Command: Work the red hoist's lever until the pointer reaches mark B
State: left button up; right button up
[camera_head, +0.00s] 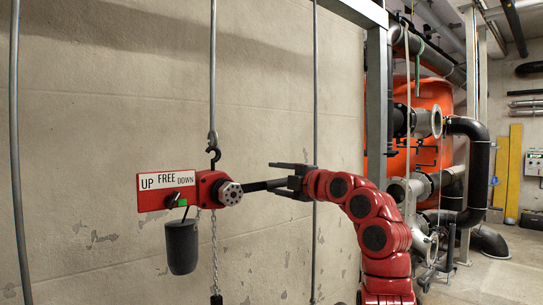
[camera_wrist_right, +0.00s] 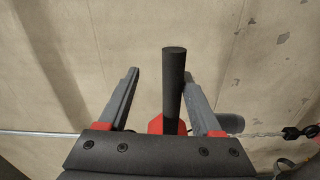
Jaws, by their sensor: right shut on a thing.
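The red hoist (camera_head: 208,188) hangs by its top hook (camera_head: 213,150) from a grey rod in front of the wall. Its plate (camera_head: 154,182) reads UP, FREE, DOWN, with a dark selector knob and a green patch below. The black lever (camera_head: 258,186) sticks out right from the hub, nearly level. My right gripper (camera_head: 286,181) is shut on the lever near its outer end. In the right wrist view the lever (camera_wrist_right: 173,82) stands between my fingers (camera_wrist_right: 160,98), against the right one. I see no pointer or mark B. My left gripper is not in view.
A dark cup-shaped container (camera_head: 181,247) hangs under the hoist beside a chain (camera_head: 215,248). Grey vertical rods (camera_head: 316,110) stand left and right of the hoist. A grey steel post (camera_head: 377,110), pipes and an orange tank (camera_head: 432,100) are at the right.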

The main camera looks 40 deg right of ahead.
jog(key=r, duration=0.1)
jog(key=r+p, duration=0.1)
jog(key=r, duration=0.1)
jog(key=shift+a+n+p, duration=0.3)
jog(key=shift+n, duration=0.1)
jog(key=shift+s+a+f+b, duration=0.15)
jog(key=shift+s+b, duration=0.15)
jog(key=shift+s, duration=0.15)
jog(key=s+b, duration=0.3)
jog(key=s, duration=0.5)
jog(key=shift+d, duration=0.4)
jog(key=shift+s, duration=0.1)
